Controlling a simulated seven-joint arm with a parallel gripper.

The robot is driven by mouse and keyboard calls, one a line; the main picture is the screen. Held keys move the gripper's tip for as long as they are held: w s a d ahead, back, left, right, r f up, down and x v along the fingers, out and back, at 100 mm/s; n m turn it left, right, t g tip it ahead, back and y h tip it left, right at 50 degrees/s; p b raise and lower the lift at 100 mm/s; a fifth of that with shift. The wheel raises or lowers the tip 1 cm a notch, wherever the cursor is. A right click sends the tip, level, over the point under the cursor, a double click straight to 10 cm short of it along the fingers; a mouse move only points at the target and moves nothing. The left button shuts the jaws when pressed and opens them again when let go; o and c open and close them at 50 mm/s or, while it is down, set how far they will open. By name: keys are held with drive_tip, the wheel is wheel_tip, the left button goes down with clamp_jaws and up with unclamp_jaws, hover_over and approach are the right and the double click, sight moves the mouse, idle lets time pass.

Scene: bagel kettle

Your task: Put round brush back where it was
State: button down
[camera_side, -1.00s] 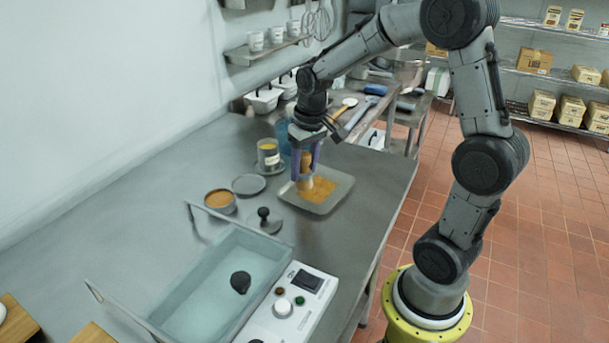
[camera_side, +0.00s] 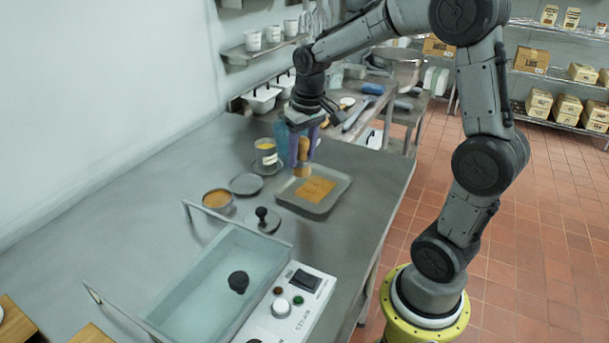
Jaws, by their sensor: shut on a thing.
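The round brush (camera_side: 303,158) has a tan wooden handle and hangs upright, bristles down, in my gripper (camera_side: 303,149). My gripper has purple-blue fingers shut on the brush handle. The brush end is above the back left part of a shallow grey tray (camera_side: 333,200). A golden-brown patch (camera_side: 316,189) lies in the tray. I cannot tell exactly how high the bristles are above the tray.
A can with yellow contents (camera_side: 266,155) stands on a saucer just left of the brush. A grey disc (camera_side: 246,184), a brown-filled bowl (camera_side: 217,199), and a knobbed lid (camera_side: 263,219) lie nearer. A water-filled kettle basin (camera_side: 212,290) is in front.

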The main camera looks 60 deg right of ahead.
drive_tip(key=shift+s+r+m, duration=0.1)
drive_tip(key=shift+s+m, duration=0.1)
drive_tip(key=shift+m, duration=0.4)
drive_tip(key=shift+r+m, duration=0.35)
drive_tip(key=shift+m, duration=0.25)
drive_tip(key=w+a+r+m, duration=0.2)
drive_tip(key=w+a+r, duration=0.1)
drive_tip(key=a+r, duration=0.15)
drive_tip(key=shift+h, duration=0.3)
drive_tip(key=w+f, duration=0.3)
drive_tip(key=w, duration=0.1)
drive_tip(key=w+d+f, duration=0.1)
drive_tip(key=w+f, duration=0.2)
drive_tip(key=w, duration=0.1)
drive_tip(key=w+d+f, duration=0.1)
drive_tip(key=w+f, duration=0.2)
drive_tip(key=w, duration=0.1)
drive_tip(key=shift+d, duration=0.25)
drive_tip(key=shift+w+f, duration=0.3)
drive_tip(key=shift+w+d+f, duration=0.1)
drive_tip(key=shift+w+f, duration=0.05)
drive_tip(key=shift+f, duration=0.75)
drive_tip(key=shift+w+f, duration=0.1)
drive_tip(key=shift+f, duration=0.75)
drive_tip(key=shift+f, duration=0.2)
